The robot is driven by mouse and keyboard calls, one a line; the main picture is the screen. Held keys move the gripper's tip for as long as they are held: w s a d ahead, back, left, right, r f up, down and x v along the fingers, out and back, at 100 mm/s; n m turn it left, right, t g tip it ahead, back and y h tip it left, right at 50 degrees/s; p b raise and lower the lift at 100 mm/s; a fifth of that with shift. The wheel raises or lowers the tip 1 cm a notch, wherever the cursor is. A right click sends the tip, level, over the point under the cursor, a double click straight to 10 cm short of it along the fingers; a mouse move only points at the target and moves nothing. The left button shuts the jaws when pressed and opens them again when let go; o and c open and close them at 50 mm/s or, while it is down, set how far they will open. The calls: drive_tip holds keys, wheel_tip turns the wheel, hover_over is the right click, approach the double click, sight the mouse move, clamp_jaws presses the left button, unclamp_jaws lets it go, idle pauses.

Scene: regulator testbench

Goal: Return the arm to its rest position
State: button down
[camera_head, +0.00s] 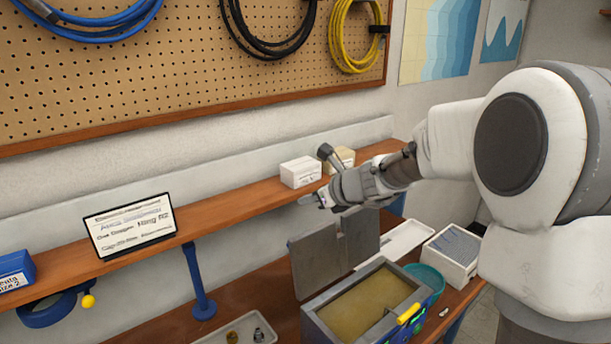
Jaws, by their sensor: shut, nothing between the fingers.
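My arm comes in from the right side of the head view, with its large white and grey joint close to the camera. It reaches left toward the wooden shelf. My gripper (312,200) is at its far end, in front of the shelf edge and above the workbench. It is small in the picture, points left and looks shut and empty. No object shows in its fingers.
A wooden shelf (240,205) holds a white box (300,172) and a framed sign (131,225). Below, an open grey case (318,313) with a raised lid (318,262) stands on the bench, beside a teal bowl (432,277) and a white bin (452,250).

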drive_tip(key=s+d+r+n+g+h+b, duration=0.15)
drive_tip(key=s+n+b, duration=0.25)
drive_tip(key=s+n, duration=1.15)
drive_tip(key=s+d+f+n+h+b, duration=0.1)
drive_tip(key=s+d+f+n, duration=0.1)
drive_tip(key=s, duration=0.4)
drive_tip(key=s+d+f+n+g+h+b, duration=0.1)
drive_tip(key=s+d+f+n+h, duration=0.1)
drive_tip(key=s+d+n, duration=0.3)
drive_tip(key=s+d+f+n+h+b, duration=0.1)
drive_tip(key=s+d+f+n+h, duration=0.1)
drive_tip(key=s+n, duration=0.3)
drive_tip(key=s+d, duration=0.1)
drive_tip(key=s, duration=0.2)
drive_tip(key=shift+s+d+f+g, duration=0.15)
drive_tip(key=shift+s+g, duration=0.15)
drive_tip(key=shift+g, duration=0.05)
